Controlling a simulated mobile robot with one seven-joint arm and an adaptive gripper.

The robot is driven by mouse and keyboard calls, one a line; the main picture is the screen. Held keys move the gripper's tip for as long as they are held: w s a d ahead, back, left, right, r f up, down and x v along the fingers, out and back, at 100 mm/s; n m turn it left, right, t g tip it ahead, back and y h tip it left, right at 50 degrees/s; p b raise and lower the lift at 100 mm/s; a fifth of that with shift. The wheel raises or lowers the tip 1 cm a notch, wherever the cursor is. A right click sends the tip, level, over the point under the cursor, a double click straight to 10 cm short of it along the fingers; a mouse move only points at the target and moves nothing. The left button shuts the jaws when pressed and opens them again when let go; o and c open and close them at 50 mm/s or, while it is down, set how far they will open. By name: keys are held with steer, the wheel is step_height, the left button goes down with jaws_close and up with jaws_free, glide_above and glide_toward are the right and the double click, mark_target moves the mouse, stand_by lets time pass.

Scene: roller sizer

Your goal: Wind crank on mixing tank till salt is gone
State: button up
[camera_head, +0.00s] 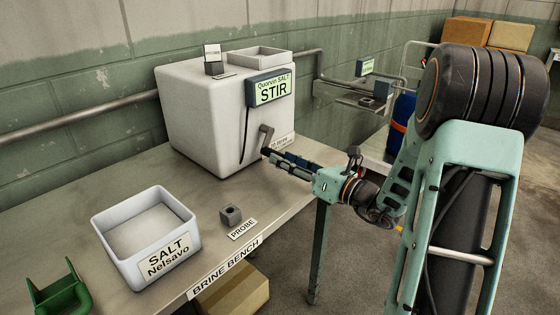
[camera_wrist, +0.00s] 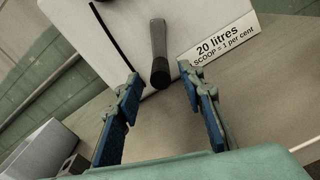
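The mixing tank (camera_head: 205,115) is a white box on the bench against the wall. A lit display (camera_head: 270,90) on it reads "Quorvin SALT STIR". The crank (camera_head: 267,134) is a grey arm on the tank's front face; in the wrist view the crank (camera_wrist: 158,45) ends in a dark round knob. My gripper (camera_head: 274,158) is at the tank front, just by the crank's lower end. In the wrist view my gripper (camera_wrist: 158,80) has its blue-padded fingers apart, with the knob between their tips and a gap on both sides. The tank's inside and any salt in it are hidden.
A white bin (camera_head: 187,245) labelled "SALT Nelsavo", a small grey probe block (camera_head: 231,214) and a green scoop-like object (camera_head: 62,292) stand on the brine bench (camera_head: 100,203). A label (camera_wrist: 220,44) reads "20 litres". A blue cylinder (camera_head: 403,112) stands behind my arm.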

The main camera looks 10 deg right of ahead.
steer(key=shift+x, duration=1.1)
jaws_close()
steer(key=shift+d+f+b, duration=0.1)
steer(key=shift+b, duration=0.25)
steer(key=n+b, duration=0.2)
steer(key=shift+w+d+f+n, duration=0.35)
steer(key=shift+d+n, duration=0.05)
steer(key=shift+w+d+n+b, duration=0.15)
steer(key=shift+d+n+b, duration=0.05)
steer(key=shift+n+b, duration=0.4)
steer(key=shift+w+d+n+b, duration=0.15)
steer(key=shift+d+n+b, duration=0.1)
steer(key=shift+n+b, duration=0.3)
steer(key=shift+w+d+n, duration=0.1)
steer(key=shift+d+n, duration=0.1)
steer(key=shift+n, duration=0.35)
